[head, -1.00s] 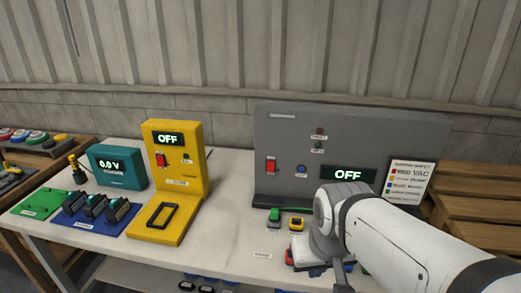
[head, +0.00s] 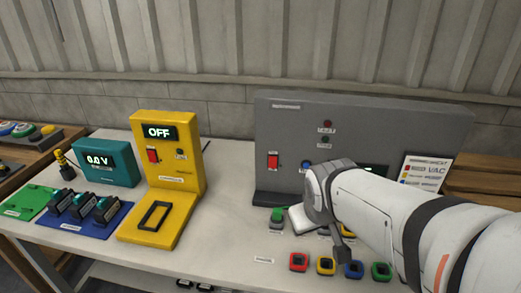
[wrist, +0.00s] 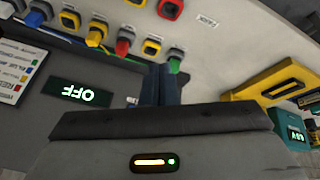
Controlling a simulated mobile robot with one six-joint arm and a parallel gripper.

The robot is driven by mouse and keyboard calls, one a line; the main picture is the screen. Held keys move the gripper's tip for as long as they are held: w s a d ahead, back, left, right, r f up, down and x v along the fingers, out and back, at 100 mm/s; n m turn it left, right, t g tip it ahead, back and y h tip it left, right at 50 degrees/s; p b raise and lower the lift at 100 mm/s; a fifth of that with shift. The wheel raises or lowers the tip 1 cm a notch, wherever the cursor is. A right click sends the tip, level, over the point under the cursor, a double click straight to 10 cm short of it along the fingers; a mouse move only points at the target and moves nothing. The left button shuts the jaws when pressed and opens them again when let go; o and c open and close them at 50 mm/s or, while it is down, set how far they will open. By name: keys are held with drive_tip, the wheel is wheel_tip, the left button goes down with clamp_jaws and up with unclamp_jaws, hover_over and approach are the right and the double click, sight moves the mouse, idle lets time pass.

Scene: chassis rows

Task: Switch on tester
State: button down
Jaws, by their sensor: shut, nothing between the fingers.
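A grey panel (head: 400,125) stands at the back right of the table, with a red rocker switch (head: 273,162), a blue button (head: 305,164) and two dark lamps. Its display reads OFF in the wrist view (wrist: 75,93); my arm mostly covers it in the head view. A yellow unit (head: 188,185) at centre left also has a red switch (head: 152,155) and an OFF display (head: 158,132). I cannot read which is labelled tester. My gripper (wrist: 161,82) is shut and empty, in front of the grey panel's base near a green-topped connector (head: 277,214).
Several coloured connectors (head: 326,264) line the table's front right. A teal meter (head: 105,162), blue tray (head: 75,233) and green board (head: 28,201) stand at left. A legend card (head: 425,172) leans at the panel's right. The table between yellow unit and connectors is clear.

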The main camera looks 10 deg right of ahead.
drive_tip(key=w+d+f+n+t+b, duration=0.2)
drive_tip(key=w+d+n+t, duration=0.15)
drive_tip(key=w, duration=0.35)
drive_tip(key=w+d+f+n+t+b, duration=0.2)
drive_tip(key=w+f+n+t+b, duration=0.15)
drive_tip(key=w, duration=0.35)
drive_tip(key=w+a+f+n+t+y+b, duration=0.3)
drive_tip(key=n+y, duration=0.6)
drive_tip(key=n, duration=0.4)
drive_tip(key=shift+w+a+f+n+b, duration=0.15)
drive_tip(key=shift+w+a+n+b, duration=0.2)
drive_tip(key=shift+w+b, duration=0.45)
drive_tip(key=shift+w, duration=0.25)
drive_tip(key=p, duration=0.1)
approach(269, 167)
drive_tip(key=a, duration=0.4)
drive_tip(key=w, duration=0.3)
drive_tip(key=w+d+p, duration=0.1)
drive_tip(key=w, duration=0.1)
drive_tip(key=shift+d+f, duration=0.15)
drive_tip(key=shift+f, duration=0.15)
